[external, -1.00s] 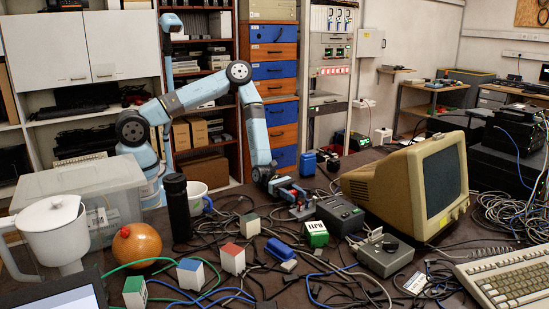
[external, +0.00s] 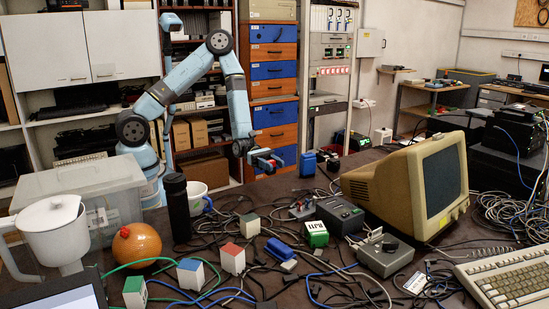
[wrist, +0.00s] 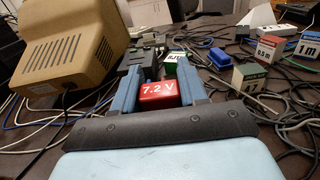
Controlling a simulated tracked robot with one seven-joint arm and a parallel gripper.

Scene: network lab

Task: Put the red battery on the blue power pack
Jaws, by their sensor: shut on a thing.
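My gripper (external: 268,160) is shut on the red battery, marked "7.2 V" in the wrist view (wrist: 158,93). It holds the battery above the far part of the table. In the external view only a little of the battery shows between the fingers. An upright blue block (external: 307,164) stands on the table just right of my gripper in the picture. A low blue piece (external: 280,250) lies nearer the camera, and it also shows in the wrist view (wrist: 220,58). I cannot tell for sure which is the blue power pack.
A beige monitor (external: 405,190) and a dark grey box (external: 340,215) stand right of my gripper. A small board (external: 302,209) lies below it. A black bottle (external: 176,207) and a white mug (external: 197,195) stand to the left. Loose cables and labelled blocks cover the table.

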